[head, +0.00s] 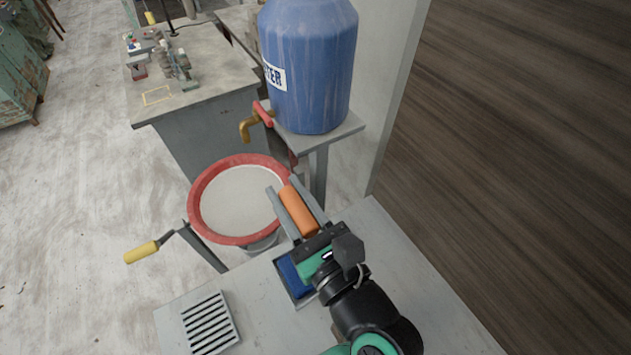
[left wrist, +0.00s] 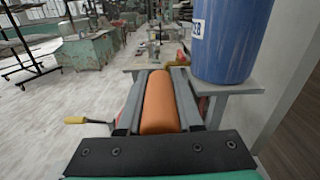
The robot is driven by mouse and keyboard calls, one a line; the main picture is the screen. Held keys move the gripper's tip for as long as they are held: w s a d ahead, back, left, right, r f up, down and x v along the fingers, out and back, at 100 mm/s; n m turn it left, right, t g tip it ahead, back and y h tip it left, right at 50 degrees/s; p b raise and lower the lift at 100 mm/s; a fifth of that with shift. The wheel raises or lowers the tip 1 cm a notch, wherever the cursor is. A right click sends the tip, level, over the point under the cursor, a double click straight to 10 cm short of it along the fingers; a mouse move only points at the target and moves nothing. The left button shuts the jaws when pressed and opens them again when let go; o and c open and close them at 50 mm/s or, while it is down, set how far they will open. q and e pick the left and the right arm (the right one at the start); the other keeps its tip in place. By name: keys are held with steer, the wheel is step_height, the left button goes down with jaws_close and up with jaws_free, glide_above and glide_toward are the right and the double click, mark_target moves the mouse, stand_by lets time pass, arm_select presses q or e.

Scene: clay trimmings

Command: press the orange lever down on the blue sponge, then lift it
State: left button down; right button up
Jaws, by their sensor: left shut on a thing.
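The orange lever (head: 297,211) is a smooth orange cylinder held lengthwise between the two grey fingers of my left gripper (head: 282,184). It also shows in the left wrist view (left wrist: 158,102), with a finger along each side. My left gripper is shut on it, above the near edge of the red-rimmed basin. The blue sponge (head: 289,277) lies in a shallow tray on the grey bench, beneath and left of the gripper body, which partly hides it. The lever is apart from the sponge. My right gripper is not in view.
A red-rimmed round basin (head: 203,225) with a pale surface stands beyond the bench, with a yellow handle (head: 140,252) to its left. A blue water barrel (head: 308,65) stands on a shelf behind, with a tap (head: 254,122). A slotted grey plate (head: 209,324) lies on the bench (head: 410,290).

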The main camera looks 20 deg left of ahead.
arm_select(q)
steer(key=s+a+f+n+b, duration=0.1)
steer(key=s+a+f+b, duration=0.1)
steer(key=s, duration=0.3)
steer(key=shift+s+a+f+n+b, duration=0.25)
steer(key=shift+a+f+n+b, duration=0.15)
steer(key=shift+a, duration=0.5)
steer(key=shift+r, duration=0.1)
steer(key=c, duration=0.6)
jaws_free()
steer(key=v, duration=1.1)
steer(key=shift+s+d+p, duration=0.1)
steer(key=shift+d+p, duration=0.2)
steer(key=shift+p, duration=0.1)
